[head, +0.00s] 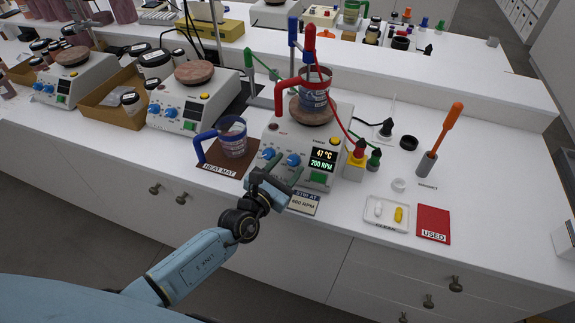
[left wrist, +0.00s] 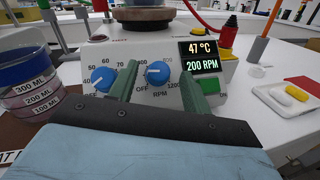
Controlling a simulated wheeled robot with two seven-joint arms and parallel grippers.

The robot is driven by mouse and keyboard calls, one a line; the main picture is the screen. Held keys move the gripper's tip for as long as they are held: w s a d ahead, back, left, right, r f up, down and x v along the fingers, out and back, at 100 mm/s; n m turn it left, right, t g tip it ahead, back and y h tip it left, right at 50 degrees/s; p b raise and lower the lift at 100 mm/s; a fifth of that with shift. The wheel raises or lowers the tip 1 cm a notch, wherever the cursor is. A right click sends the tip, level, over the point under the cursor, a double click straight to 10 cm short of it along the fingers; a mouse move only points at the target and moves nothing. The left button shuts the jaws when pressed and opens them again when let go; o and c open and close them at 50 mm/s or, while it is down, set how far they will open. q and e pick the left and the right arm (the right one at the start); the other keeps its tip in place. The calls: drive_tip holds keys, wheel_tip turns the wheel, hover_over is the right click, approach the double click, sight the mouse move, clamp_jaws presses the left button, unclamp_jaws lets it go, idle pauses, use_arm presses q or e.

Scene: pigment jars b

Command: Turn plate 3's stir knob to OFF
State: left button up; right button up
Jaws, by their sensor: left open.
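Plate 3 (head: 330,140) is the nearest white hotplate on the right of the row. Its lit display (head: 323,160) reads 47 °C and 200 RPM. The blue stir knob (left wrist: 158,72), marked OFF and RPM, is right of the blue heat knob (left wrist: 102,79); the stir knob also shows in the head view (head: 293,160). My left gripper (left wrist: 156,82) is open, its green fingers on either side of the stir knob. I cannot tell whether they touch it. In the head view the left gripper (head: 284,171) is in front of the panel. My right gripper is not in view.
A blue-handled beaker (head: 233,140) stands on the brown heat mat (head: 213,171) left of plate 3. A red-handled beaker (head: 315,91) sits on its top. A green button (left wrist: 208,85) is right of the stir knob.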

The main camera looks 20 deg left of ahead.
use_arm(q)
drive_tip(key=shift+w+d, duration=0.1)
drive_tip(key=shift+w, duration=0.25)
drive_tip(key=shift+c, duration=0.3)
drive_tip(key=c, duration=0.9)
drive_tip(key=shift+c, duration=0.2)
drive_tip(key=shift+y, duration=0.3)
drive_tip(key=n+y, duration=0.1)
drive_tip(key=n, duration=0.1)
drive_tip(key=n+y, duration=0.1)
drive_tip(key=n, duration=0.1)
drive_tip(key=n+y, duration=0.2)
drive_tip(key=shift+d+f+t, duration=0.1)
drive_tip(key=shift+d+t, duration=0.25)
drive_tip(key=shift+t, duration=0.05)
drive_tip(key=shift+d+n+g+y+b, duration=0.1)
drive_tip(key=shift+n+g+y+b, duration=0.15)
drive_tip(key=shift+n+y, duration=1.05)
drive_tip(key=shift+d+n+g+y+b, duration=0.1)
drive_tip(key=shift+n+g+y+b, duration=0.15)
drive_tip(key=shift+n+y, duration=1)
drive_tip(key=shift+n+h, duration=0.25)
drive_tip(key=shift+n, duration=0.2)
